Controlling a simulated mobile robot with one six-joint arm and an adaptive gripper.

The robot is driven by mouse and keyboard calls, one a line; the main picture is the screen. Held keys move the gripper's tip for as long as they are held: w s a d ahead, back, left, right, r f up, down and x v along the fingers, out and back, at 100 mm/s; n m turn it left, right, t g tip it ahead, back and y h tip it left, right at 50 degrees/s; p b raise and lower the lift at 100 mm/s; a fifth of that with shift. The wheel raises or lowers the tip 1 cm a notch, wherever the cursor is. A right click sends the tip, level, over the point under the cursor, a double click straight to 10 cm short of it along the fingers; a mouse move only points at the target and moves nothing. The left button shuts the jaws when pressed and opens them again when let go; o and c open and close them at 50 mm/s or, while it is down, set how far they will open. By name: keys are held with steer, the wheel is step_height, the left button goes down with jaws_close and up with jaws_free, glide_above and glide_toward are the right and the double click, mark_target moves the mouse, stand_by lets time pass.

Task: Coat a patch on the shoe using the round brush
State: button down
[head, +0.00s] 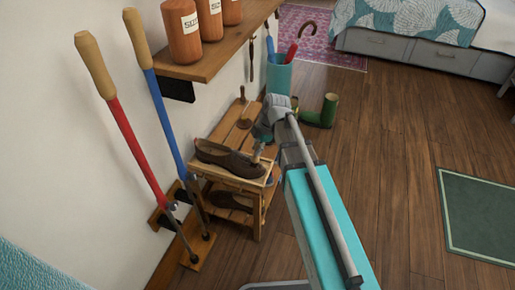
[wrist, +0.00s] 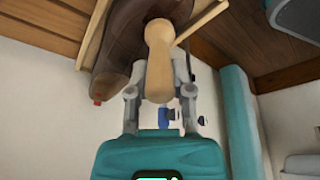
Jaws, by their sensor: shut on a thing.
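A brown shoe (head: 228,161) lies on the top of a small wooden rack (head: 259,183). In the wrist view the shoe (wrist: 126,45) is at the upper left, with a small red spot at its lower end. My gripper (wrist: 158,92) is shut on the round brush (wrist: 158,52), whose pale wooden handle stands between the two fingers. In the head view the brush (head: 257,152) is at the right end of the shoe, below my gripper (head: 264,142). The bristles are hidden, and I cannot tell whether they touch the shoe.
Another shoe (head: 230,201) is on the lower shelf. Another brush-like tool (head: 243,119) is on the bench behind. Red (head: 128,145) and blue (head: 166,115) long-handled tools lean left. A wall shelf (head: 226,52) holds jars. Floor at right is open.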

steer(key=shift+a+p+v, duration=0.25)
steer(key=shift+p+v, duration=1.05)
steer(key=shift+v, duration=0.1)
steer(key=shift+a+p+v, duration=0.2)
steer(key=shift+p+v, duration=1.1)
steer(key=shift+v, duration=0.1)
steer(key=shift+s+r, duration=0.15)
steer(key=shift+r, duration=0.05)
steer(key=shift+a+p+v, duration=0.1)
steer(key=shift+p+v, duration=0.65)
steer(key=shift+a+p+v, duration=0.15)
steer(key=shift+p+v, duration=0.55)
steer(key=shift+r, duration=0.1)
steer(key=shift+s+a, duration=0.1)
steer(key=shift+s, duration=0.05)
steer(key=shift+a+f, duration=0.2)
steer(key=shift+a, duration=0.5)
steer(key=shift+f+b, duration=0.15)
steer(key=shift+b, duration=0.2)
